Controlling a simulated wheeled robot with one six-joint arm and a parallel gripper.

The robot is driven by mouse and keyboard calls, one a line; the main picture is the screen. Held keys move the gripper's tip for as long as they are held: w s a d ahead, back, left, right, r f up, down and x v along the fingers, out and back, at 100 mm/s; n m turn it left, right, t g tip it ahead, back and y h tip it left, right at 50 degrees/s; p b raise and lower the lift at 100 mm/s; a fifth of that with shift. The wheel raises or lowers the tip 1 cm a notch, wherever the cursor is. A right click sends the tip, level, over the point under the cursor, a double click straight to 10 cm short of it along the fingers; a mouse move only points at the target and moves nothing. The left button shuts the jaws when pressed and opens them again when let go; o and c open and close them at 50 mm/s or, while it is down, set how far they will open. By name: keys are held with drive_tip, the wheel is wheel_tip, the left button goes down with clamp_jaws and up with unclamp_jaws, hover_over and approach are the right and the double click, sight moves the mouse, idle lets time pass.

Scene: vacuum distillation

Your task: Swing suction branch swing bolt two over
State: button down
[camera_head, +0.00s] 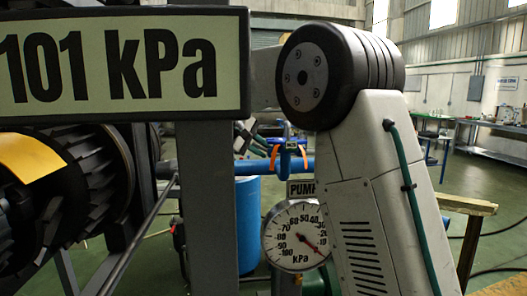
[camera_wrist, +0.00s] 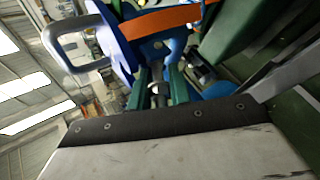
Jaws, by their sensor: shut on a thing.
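My gripper (camera_wrist: 158,80) shows in the wrist view with its two green fingers closed on a grey metal swing bolt (camera_wrist: 158,94). The bolt stands close beside a blue flanged fitting (camera_wrist: 124,42) with an orange band (camera_wrist: 160,22) across it. I cannot read which bolt number this is. In the head view the blue suction pipe (camera_head: 300,165) with orange bands lies behind my arm.
A "101 kPa" sign (camera_head: 120,65) and a grey post (camera_head: 208,200) block the left of the head view. A round kPa gauge (camera_head: 296,235) sits below the blue pipe, near a blue drum (camera_head: 248,215). A metal loop handle (camera_wrist: 65,45) juts beside the fitting.

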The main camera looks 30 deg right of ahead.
drive_tip(key=shift+d+r+y, duration=0.15)
drive_tip(key=shift+r+y, duration=0.05)
drive_tip(key=shift+y, duration=0.2)
idle(0.3)
drive_tip(key=c, duration=1.5)
unclamp_jaws()
drive_tip(key=shift+c, duration=0.2)
drive_tip(key=v, duration=0.7)
drive_tip(key=shift+a+r, duration=0.2)
drive_tip(key=shift+r, duration=0.15)
drive_tip(key=shift+s, duration=0.15)
